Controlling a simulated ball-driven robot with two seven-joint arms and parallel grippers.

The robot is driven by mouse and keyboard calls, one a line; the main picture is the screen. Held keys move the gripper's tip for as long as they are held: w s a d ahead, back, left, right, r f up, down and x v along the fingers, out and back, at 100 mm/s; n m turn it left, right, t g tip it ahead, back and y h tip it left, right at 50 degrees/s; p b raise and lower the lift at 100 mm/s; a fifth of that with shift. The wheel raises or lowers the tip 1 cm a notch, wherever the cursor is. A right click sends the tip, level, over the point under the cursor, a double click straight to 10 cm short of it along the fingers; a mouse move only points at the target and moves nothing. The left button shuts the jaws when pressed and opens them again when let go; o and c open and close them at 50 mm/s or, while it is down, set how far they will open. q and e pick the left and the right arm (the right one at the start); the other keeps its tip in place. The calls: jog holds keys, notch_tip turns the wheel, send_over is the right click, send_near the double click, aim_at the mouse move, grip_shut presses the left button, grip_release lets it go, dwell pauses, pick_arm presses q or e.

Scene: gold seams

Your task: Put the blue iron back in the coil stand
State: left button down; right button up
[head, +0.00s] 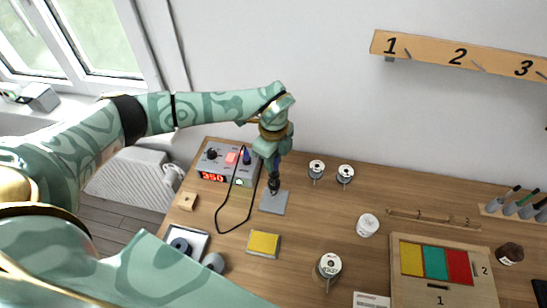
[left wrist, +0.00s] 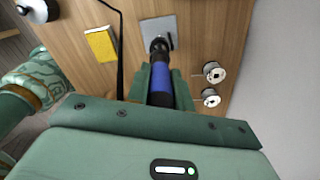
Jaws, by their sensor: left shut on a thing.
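The blue iron (left wrist: 161,92) is held in my left gripper (head: 272,158), whose fingers are shut around its handle. In the head view the iron (head: 275,158) points down, its lower end at the coil stand. The coil stand has a grey base plate (head: 273,204) and a dark coil above it; the plate also shows in the left wrist view (left wrist: 170,24). The iron's front end lines up with the dark coil (left wrist: 158,46). I cannot tell how far the tip is inside. My right gripper is not in view.
The soldering station (head: 213,166) with a red 350 display stands behind left. A black cable (head: 219,222) loops over the table beside the stand. A yellow sponge (head: 263,244) lies in front, and solder spools (head: 345,173) stand at right. The wall is close behind.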

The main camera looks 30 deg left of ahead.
pick_arm(q)
jog(key=shift+f, duration=0.35)
dwell(0.6)
jog(key=shift+f+b, duration=0.75)
jog(key=shift+f, duration=0.8)
dwell(0.3)
jog(key=c, duration=0.7)
grip_release()
jog(key=shift+o, duration=0.2)
jog(key=shift+r, duration=0.1)
notch_tip(320, 180, up, 7)
jog(key=p, duration=0.6)
jog(key=shift+p, duration=0.3)
